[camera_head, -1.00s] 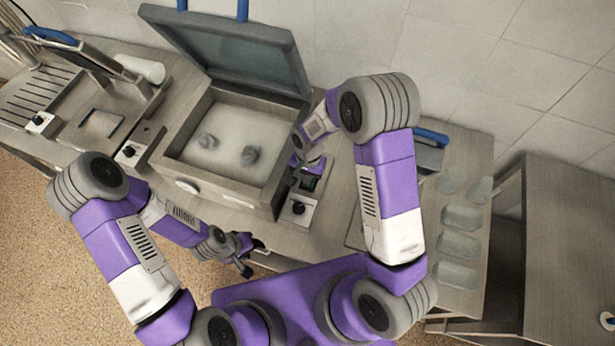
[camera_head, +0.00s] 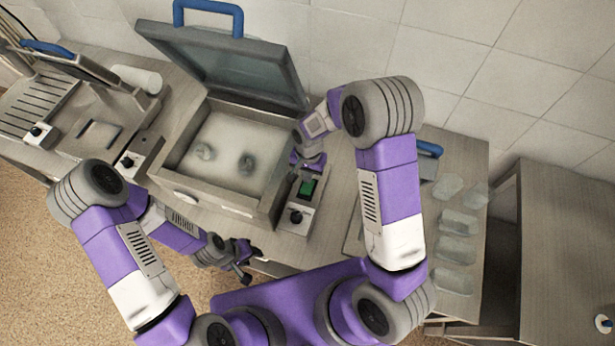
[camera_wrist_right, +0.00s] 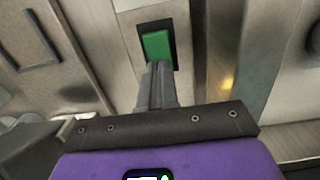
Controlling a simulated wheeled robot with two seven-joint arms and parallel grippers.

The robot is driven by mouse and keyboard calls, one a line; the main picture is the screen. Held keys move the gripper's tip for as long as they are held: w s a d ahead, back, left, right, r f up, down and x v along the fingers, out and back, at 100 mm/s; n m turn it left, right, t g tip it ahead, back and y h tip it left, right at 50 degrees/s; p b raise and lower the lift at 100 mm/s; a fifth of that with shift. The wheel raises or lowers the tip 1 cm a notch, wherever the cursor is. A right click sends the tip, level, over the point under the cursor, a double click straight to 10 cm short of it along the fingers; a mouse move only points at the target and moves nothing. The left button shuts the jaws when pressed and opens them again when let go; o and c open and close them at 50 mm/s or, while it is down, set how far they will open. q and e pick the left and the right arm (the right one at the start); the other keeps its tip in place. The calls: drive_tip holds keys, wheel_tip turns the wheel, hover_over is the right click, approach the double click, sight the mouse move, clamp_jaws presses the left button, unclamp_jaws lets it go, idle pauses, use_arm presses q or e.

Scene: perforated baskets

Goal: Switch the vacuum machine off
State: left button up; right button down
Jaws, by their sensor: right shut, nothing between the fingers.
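The vacuum machine (camera_head: 183,160) is a steel box with its glass lid (camera_head: 235,62) raised. A green rocker switch (camera_head: 307,188) in a black frame sits on its right-hand panel, above a black knob (camera_head: 296,217). My right gripper (camera_head: 309,167) is just behind the switch on the wall side, its tips small in the head view. In the right wrist view the closed, empty fingers (camera_wrist_right: 157,82) point at the green switch (camera_wrist_right: 157,45), overlapping its lower edge; contact cannot be told. My left gripper (camera_head: 250,264) is open and empty in front of the machine.
Another machine with a knob (camera_head: 38,132) stands at the left. Clear containers (camera_head: 458,222) line the right of the counter. The tiled wall (camera_head: 440,60) is behind.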

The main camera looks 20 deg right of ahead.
wheel_tip(320, 180, up, 11)
drive_tip(key=b, duration=0.1)
drive_tip(key=shift+w+d+f, duration=0.15)
drive_tip(key=shift+w, duration=0.15)
